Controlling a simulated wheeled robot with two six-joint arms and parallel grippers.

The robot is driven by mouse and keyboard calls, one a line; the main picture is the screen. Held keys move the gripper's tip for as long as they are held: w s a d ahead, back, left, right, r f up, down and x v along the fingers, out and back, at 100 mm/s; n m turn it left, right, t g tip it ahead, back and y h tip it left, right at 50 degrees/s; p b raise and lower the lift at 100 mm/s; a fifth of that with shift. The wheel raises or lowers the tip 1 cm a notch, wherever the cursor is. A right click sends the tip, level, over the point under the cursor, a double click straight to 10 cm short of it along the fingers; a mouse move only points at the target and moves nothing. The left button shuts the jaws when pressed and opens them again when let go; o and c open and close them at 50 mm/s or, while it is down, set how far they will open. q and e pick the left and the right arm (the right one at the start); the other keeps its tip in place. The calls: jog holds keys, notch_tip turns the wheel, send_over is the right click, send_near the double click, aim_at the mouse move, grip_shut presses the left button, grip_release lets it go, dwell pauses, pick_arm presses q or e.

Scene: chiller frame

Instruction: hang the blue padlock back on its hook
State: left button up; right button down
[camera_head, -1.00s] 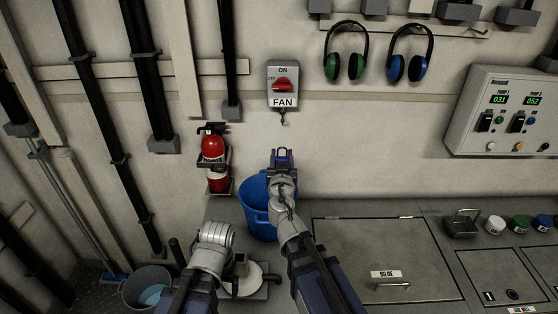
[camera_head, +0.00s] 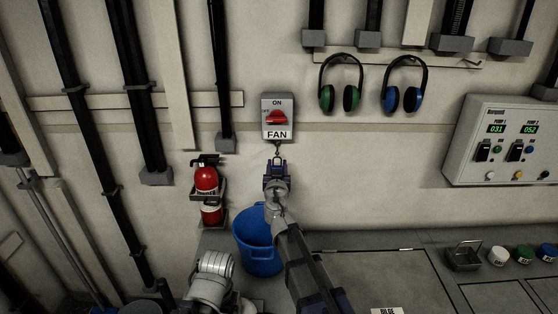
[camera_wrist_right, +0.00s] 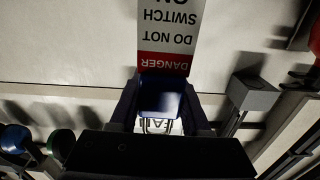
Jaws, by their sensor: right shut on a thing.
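The blue padlock (camera_wrist_right: 160,97) is held between the two dark fingers of my right gripper (camera_wrist_right: 162,112) in the right wrist view. A red and white danger tag (camera_wrist_right: 167,35) shows right beside the padlock. In the head view my right gripper (camera_head: 276,166) is just under the small hook (camera_head: 278,147) below the fan switch (camera_head: 277,118). The padlock's shackle is mostly hidden, and I cannot tell whether it touches the hook. My left arm shows at the bottom of the head view, but its gripper fingers are not seen.
Green ear defenders (camera_head: 340,98) and blue ear defenders (camera_head: 402,98) hang to the right of the switch. A fire extinguisher (camera_head: 206,181) is on the wall at left. A blue bucket (camera_head: 262,262) stands below. A pump control panel (camera_head: 505,140) is at far right.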

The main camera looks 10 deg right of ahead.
jog(key=w, duration=0.1)
jog(key=w+f+b, duration=0.1)
jog(key=w, duration=0.1)
jog(key=w+d, duration=0.1)
jog(key=w, duration=0.1)
jog(key=shift+f+b, duration=0.3)
jog(key=shift+b, duration=0.05)
jog(key=shift+c, duration=1.8)
grip_release()
jog(key=shift+r, duration=0.1)
pick_arm(q)
jog(key=shift+w+d+f, duration=0.15)
jog(key=shift+w+f, duration=0.25)
jog(key=shift+f, duration=0.35)
pick_arm(e)
jog(key=shift+s, duration=0.1)
jog(key=v, duration=0.8)
jog(key=shift+d, duration=0.25)
